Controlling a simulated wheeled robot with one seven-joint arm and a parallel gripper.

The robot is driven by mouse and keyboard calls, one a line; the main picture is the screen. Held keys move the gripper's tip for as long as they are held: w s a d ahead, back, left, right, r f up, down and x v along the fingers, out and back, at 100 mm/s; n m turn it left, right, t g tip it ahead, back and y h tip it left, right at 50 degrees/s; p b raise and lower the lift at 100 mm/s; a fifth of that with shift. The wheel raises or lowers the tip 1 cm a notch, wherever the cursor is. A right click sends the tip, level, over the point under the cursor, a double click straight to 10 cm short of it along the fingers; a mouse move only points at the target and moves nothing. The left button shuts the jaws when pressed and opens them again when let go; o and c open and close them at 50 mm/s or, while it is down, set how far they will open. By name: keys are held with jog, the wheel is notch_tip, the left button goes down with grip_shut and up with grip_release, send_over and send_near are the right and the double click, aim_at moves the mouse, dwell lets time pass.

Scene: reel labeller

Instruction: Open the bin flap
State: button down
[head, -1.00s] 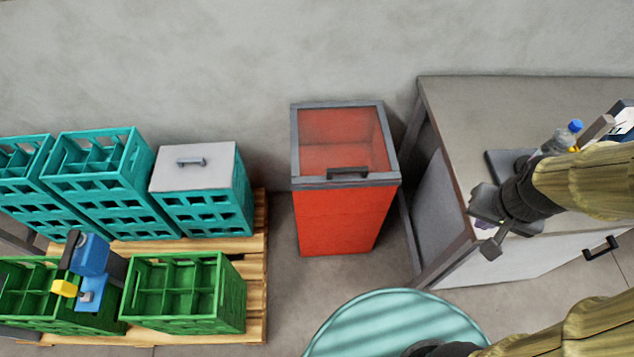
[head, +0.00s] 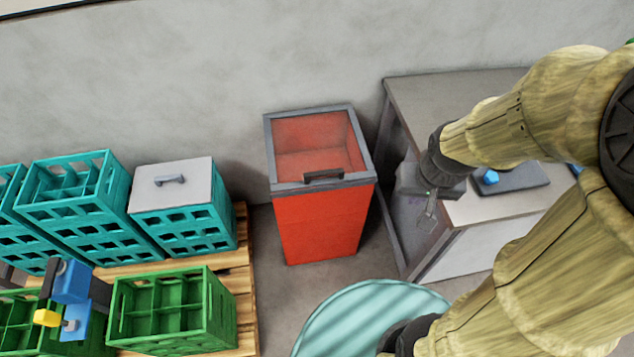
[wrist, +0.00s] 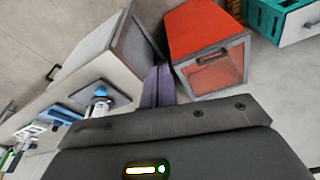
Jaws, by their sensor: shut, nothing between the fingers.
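The red bin (head: 322,225) stands on the floor against the wall. Its flap is a grey-framed see-through pane (head: 318,140) lying shut across the top. A dark bar handle (head: 323,176) sits on the flap's front edge. In the wrist view, the bin (wrist: 200,28) is upper right of centre, with its flap (wrist: 215,73) and handle (wrist: 212,52) visible. My gripper (head: 428,212) is to the right of the bin, over the near left corner of the workbench, apart from the handle. Its fingers (wrist: 158,85) are together and hold nothing.
The grey workbench (head: 420,92) stands close on the bin's right. Teal crates (head: 180,222), one with a lid (head: 172,183), and green crates (head: 172,310) stand on a wooden pallet (head: 243,290) to the left. A round teal-topped thing (head: 355,325) is in front.

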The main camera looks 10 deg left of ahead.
jog(key=w+a+f+m+t+y+b, duration=0.5)
jog(key=a+f+b, duration=0.4)
jog(key=f, duration=0.4)
jog(key=w+a+f+m+t+y+b, duration=0.2)
jog(key=w+a+f+m+b, duration=0.5)
jog(key=f+b, duration=0.4)
jog(key=w+a+f+m+t+y+b, duration=0.4)
jog(key=a+f+m+b, duration=0.4)
jog(key=f, duration=0.6)
jog(key=d+m+t+h+b, duration=0.1)
jog(key=m+t+b, duration=0.1)
jog(key=m, duration=0.2)
jog(key=w+d+f+m+t+h+b, duration=0.1)
jog(key=d+m+t+h+b, duration=0.1)
jog(key=m, duration=0.2)
jog(key=d+f+m+t+h+b, duration=0.1)
jog(key=d+m+t+h+b, duration=0.1)
jog(key=m, duration=0.2)
jog(key=shift+w+m, duration=0.4)
jog(key=shift+w, duration=0.1)
